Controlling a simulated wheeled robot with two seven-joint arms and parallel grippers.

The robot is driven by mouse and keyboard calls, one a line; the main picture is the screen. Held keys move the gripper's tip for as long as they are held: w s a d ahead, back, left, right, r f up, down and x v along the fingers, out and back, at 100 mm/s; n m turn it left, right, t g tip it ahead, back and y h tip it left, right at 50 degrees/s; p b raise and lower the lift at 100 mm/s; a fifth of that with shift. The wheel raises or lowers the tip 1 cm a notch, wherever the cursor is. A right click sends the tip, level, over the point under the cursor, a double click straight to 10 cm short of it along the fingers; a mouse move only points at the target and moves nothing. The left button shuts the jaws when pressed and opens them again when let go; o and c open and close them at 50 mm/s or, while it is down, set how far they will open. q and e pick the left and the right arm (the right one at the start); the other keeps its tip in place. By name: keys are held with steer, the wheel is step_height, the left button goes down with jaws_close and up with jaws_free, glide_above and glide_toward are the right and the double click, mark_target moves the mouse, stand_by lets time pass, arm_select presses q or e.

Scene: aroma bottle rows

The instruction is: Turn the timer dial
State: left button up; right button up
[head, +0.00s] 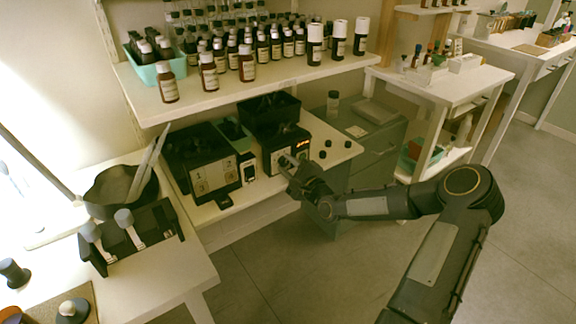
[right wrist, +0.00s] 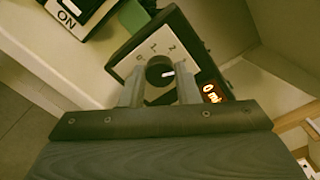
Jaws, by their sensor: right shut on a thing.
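The timer (head: 286,146) is a dark box with a pale dial plate and a lit orange display, on the lower shelf in the head view. In the right wrist view the timer's plate (right wrist: 142,62) shows marks around a black round dial (right wrist: 160,71) with a white pointer line. My right gripper (right wrist: 160,84) is shut on the dial, with one finger on each side of it. In the head view my right gripper (head: 290,163) reaches the timer's front from the right and hides the dial. My left gripper is not in view.
A black box with a numbered panel (head: 212,178) and a small device (head: 247,168) stand left of the timer. Small dark caps (head: 327,143) lie to its right. Rows of bottles (head: 246,64) fill the shelf above. A black bowl (head: 122,190) is at the left.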

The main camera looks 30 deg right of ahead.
steer(key=shift+f, duration=0.1)
steer(key=o, duration=1)
steer(key=shift+c, duration=0.2)
steer(key=s, duration=0.8)
steer(key=shift+d+p, duration=0.3)
steer(key=shift+p, duration=0.1)
steer(key=shift+w, duration=0.1)
